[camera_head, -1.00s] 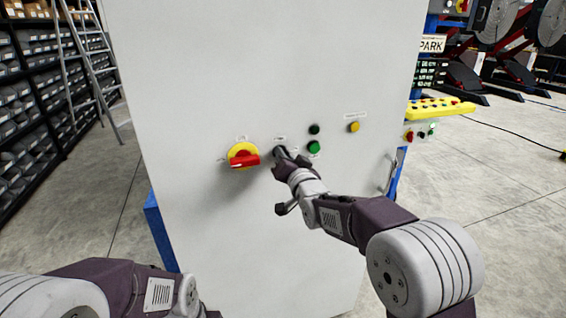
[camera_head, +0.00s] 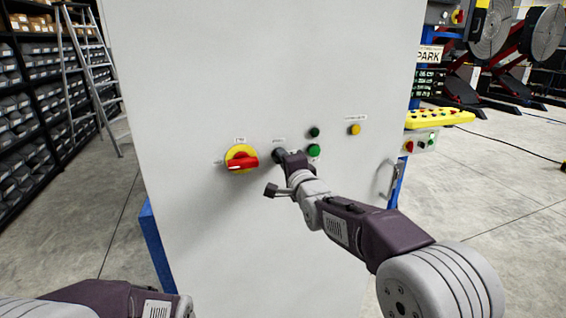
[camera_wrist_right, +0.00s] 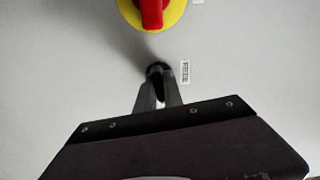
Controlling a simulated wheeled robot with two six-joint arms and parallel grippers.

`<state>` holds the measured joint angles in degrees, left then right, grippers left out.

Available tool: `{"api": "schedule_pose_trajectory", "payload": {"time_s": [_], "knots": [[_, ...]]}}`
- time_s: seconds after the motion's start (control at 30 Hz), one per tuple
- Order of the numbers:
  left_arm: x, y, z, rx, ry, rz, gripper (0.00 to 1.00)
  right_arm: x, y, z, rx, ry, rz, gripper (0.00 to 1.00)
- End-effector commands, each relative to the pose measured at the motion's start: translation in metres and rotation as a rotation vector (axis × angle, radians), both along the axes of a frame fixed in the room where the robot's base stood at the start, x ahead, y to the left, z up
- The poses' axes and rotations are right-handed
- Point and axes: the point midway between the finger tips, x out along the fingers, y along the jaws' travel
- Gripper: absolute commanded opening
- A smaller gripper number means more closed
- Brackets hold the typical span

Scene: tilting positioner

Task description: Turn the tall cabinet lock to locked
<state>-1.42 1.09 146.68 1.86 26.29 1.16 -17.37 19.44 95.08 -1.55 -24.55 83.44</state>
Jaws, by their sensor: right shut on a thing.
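The tall pale grey cabinet (camera_head: 265,70) fills the middle of the head view. Its lock (camera_head: 278,154) is a small dark round fitting between the red-and-yellow rotary switch and the green buttons. My right gripper (camera_head: 284,157) is at the lock, its fingers shut on it. In the right wrist view the fingertips (camera_wrist_right: 159,86) close around the dark lock (camera_wrist_right: 157,69), with a small label beside it. The fingers hide most of the lock, so its setting cannot be read. My left arm shows at the lower left, its gripper out of view.
The red handle on a yellow disc (camera_head: 241,159) sits just left of my right gripper. Green buttons (camera_head: 314,150) and a yellow button (camera_head: 354,129) are to the right. A cabinet door handle (camera_head: 386,180) is at the right edge. A ladder (camera_head: 92,75) stands left.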

Motion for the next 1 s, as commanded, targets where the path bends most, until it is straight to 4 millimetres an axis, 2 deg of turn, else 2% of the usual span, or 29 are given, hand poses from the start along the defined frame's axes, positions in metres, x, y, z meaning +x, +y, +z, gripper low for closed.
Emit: {"api": "schedule_pose_trajectory", "payload": {"time_s": [0.33,0.9,0.93,1.0], "knots": [[0.0,0.0,-0.0052,0.0,0.0,0.0,0.0,0.0001,-0.0005,-0.0009,0.125,0.04,-0.001,0.0],[0.0,0.0,-0.0057,0.0,0.0,0.0,0.0,0.0002,-0.0005,-0.0009,0.149,0.049,-0.001,0.0],[0.0,0.0,-0.0057,0.0,0.0,0.0,0.0,0.0002,-0.0005,-0.001,0.149,0.049,-0.001,0.2],[0.0,0.0,-0.0057,0.0,0.0,0.0,0.0,0.0001,-0.0004,-0.001,0.149,0.049,-0.001,0.34]]}}
